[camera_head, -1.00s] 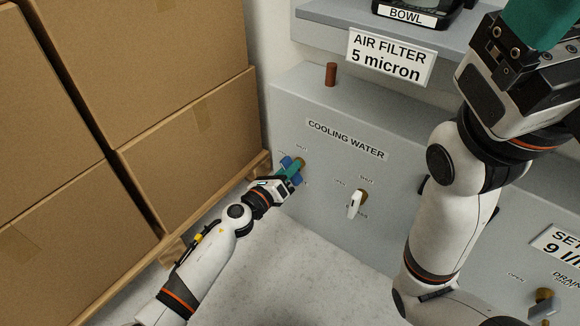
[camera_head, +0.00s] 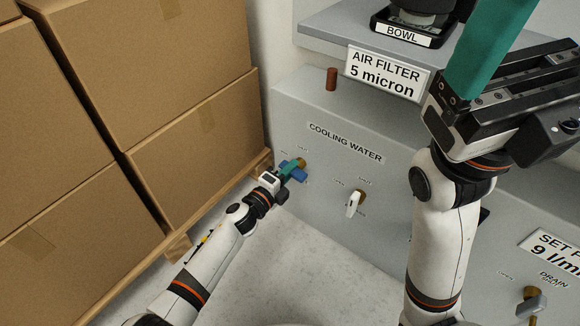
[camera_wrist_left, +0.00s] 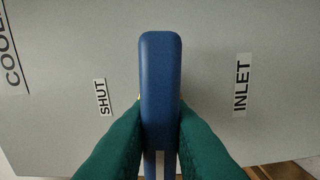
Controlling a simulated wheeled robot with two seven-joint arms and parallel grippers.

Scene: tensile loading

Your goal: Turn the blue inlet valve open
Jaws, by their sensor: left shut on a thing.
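The blue inlet valve handle (camera_head: 299,174) is on the left part of the grey cooling water panel, on a brass stem. My left gripper (camera_head: 289,170) is shut on this handle. In the left wrist view the blue handle (camera_wrist_left: 160,80) stands upright in the picture between the two green fingers (camera_wrist_left: 160,145), which touch both its sides. A SHUT label (camera_wrist_left: 101,97) lies left of it and an INLET label (camera_wrist_left: 242,85) right of it. My right gripper (camera_head: 488,50) is raised at upper right, away from the valves; its fingertips are cut off by the frame.
A white-handled valve (camera_head: 353,204) is to the right on the same panel. A drain valve (camera_head: 533,303) is at lower right. Stacked cardboard boxes (camera_head: 150,110) on a wooden pallet stand close left of my left arm. A brown peg (camera_head: 331,78) rises from the panel top.

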